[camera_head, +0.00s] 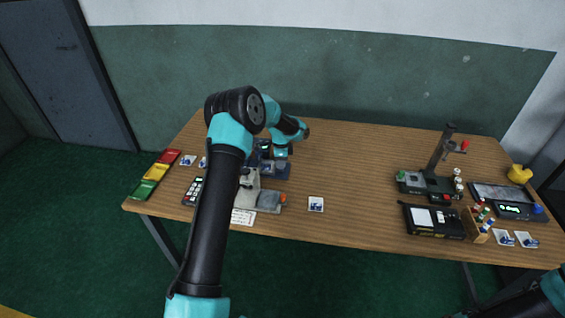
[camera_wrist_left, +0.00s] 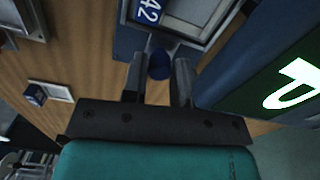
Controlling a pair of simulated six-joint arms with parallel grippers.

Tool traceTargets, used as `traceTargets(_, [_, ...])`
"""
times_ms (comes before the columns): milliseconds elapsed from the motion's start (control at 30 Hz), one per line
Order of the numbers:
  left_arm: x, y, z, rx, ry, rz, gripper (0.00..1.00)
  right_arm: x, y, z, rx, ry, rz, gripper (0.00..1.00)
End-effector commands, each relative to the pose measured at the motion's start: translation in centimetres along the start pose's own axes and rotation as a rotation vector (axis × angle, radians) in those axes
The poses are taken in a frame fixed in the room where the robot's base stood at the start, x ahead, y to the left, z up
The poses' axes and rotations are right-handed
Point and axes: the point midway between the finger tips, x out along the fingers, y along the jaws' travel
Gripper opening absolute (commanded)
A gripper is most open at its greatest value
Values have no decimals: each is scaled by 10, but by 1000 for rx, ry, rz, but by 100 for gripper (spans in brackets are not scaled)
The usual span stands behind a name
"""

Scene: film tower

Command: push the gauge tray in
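The gauge unit (camera_head: 283,168) is a dark blue device with a small lit display, at the left of the table, partly hidden by my left arm. In the left wrist view a pale-framed tray (camera_wrist_left: 195,35) bears a blue label reading 42. A round blue knob (camera_wrist_left: 160,68) is at its near side. My right gripper is out of view.
Red, yellow and green trays (camera_head: 156,172) lie at the left edge. A grey instrument (camera_head: 268,200) and a small card (camera_head: 316,204) are in front of the unit. A stand (camera_head: 440,160), black box (camera_head: 433,221) and bottle rack (camera_head: 476,225) are at right.

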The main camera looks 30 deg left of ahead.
Motion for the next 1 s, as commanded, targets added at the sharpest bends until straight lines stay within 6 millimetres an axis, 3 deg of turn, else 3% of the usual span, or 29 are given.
traceTargets(200, [0, 0, 0, 0, 0, 0, 48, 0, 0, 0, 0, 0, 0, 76])
traceTargets(567, [-4, 0, 0, 0, 0, 0, 48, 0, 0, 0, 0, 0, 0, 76])
traceTargets(767, [-27, 0, 0, -1, 0, -2, 48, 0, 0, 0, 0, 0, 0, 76])
traceTargets(1000, [-71, 0, 0, -1, 1, -3, 48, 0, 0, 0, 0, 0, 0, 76])
